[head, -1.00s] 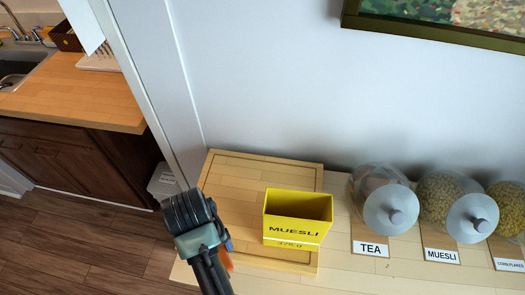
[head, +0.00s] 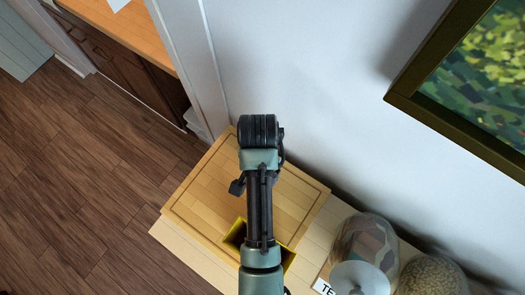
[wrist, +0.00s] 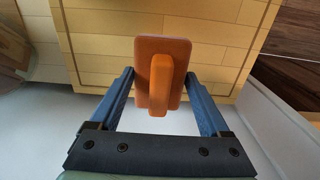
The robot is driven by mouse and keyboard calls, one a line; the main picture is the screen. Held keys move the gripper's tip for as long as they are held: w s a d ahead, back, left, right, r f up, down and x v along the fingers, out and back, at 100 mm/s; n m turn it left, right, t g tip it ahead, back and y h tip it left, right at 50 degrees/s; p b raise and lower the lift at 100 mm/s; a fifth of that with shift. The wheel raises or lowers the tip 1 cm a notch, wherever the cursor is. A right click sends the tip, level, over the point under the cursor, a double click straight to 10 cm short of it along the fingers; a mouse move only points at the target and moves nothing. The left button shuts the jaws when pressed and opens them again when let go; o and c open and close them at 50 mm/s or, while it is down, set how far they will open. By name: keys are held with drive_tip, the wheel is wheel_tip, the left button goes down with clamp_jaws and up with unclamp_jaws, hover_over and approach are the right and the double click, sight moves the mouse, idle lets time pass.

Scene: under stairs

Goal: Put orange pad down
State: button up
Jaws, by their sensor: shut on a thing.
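The orange pad (wrist: 160,55), a flat plate with a raised ridge, sits between the two blue fingers of my gripper (wrist: 160,82) in the wrist view. The gripper is shut on it. Behind the pad in that view is the light wooden board (wrist: 222,55), with a dark groove near its edge. Whether the pad touches the board I cannot tell. In the head view my arm reaches over the board (head: 195,190) and hides the pad and the fingertips.
A yellow box (head: 236,235) stands on the board's near part, partly hidden by my arm. A tea jar (head: 365,240) and another jar (head: 432,275) stand to the right. The wall and a picture frame (head: 450,120) are close behind. Bare board shows left of my arm.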

drive_tip(key=shift+f, duration=2.35)
drive_tip(key=shift+f, duration=0.15)
drive_tip(key=o, duration=1)
wheel_tip(320, 180, up, 12)
drive_tip(key=shift+r+p, duration=0.2)
drive_tip(key=shift+p, duration=0.3)
